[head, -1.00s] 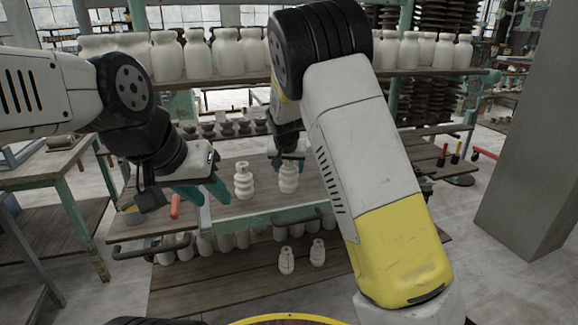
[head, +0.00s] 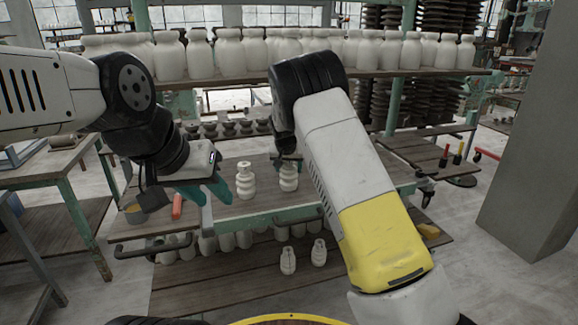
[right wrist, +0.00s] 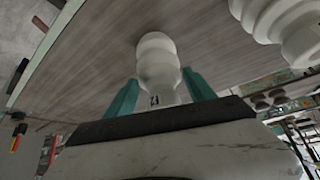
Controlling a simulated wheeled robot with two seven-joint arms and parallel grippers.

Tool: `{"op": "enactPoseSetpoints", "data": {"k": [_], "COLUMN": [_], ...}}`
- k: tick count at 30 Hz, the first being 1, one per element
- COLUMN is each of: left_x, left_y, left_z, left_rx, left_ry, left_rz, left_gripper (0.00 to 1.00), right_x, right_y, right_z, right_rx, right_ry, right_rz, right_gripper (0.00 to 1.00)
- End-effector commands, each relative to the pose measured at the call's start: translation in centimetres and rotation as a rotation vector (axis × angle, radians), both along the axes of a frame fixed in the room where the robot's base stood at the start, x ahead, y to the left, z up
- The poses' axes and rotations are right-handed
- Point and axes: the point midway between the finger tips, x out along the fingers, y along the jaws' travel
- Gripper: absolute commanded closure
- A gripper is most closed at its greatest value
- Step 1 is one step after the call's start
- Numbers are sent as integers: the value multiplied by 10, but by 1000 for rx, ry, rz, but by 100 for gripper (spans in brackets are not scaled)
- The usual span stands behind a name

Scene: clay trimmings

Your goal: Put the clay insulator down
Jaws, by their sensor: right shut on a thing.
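The clay insulator (head: 289,179), a cream stacked-bulb piece, stands upright at the worktop of the wooden cart (head: 262,203). My right gripper (head: 288,161) is above it, shut on its upper part. In the right wrist view the insulator (right wrist: 158,62) sits between the teal fingers, its far end toward the wood. I cannot tell whether its base touches the wood. A second similar insulator (head: 245,181) stands to its left, apart from it, and shows at the upper right of the wrist view (right wrist: 287,22). My left gripper (head: 215,197) is open and empty, left of the second insulator.
A shelf (head: 220,85) with a row of large white insulators runs behind, with small dark cups (head: 228,129) below it. An orange-red handled tool (head: 177,206) lies near the left gripper. The lower shelf (head: 225,285) holds more pale pieces. Worktop right of the held insulator is partly hidden by my arm.

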Motion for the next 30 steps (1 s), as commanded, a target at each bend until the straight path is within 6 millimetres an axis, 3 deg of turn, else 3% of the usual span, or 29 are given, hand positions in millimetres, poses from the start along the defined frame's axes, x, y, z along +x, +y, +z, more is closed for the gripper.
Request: {"op": "enactPoseSetpoints", "data": {"k": [6,7,10,22,30], "left_x": [0,0,0,0,0], "left_y": [0,0,0,0,0], "left_z": [0,0,0,0,0], "left_rx": [0,0,0,0,0], "left_ry": [0,0,0,0,0], "left_rz": [0,0,0,0,0], "left_gripper": [64,64,64,64,64], "right_x": [1,0,0,-1,-28], "right_y": [0,0,0,0,4], "right_z": [-2,-3,-3,3,47], "right_rx": [1,0,0,1,2], "right_ry": [-2,1,1,-1,-3], "right_rz": [1,0,0,1,2], "right_gripper": [100,33,15,15,15]}}
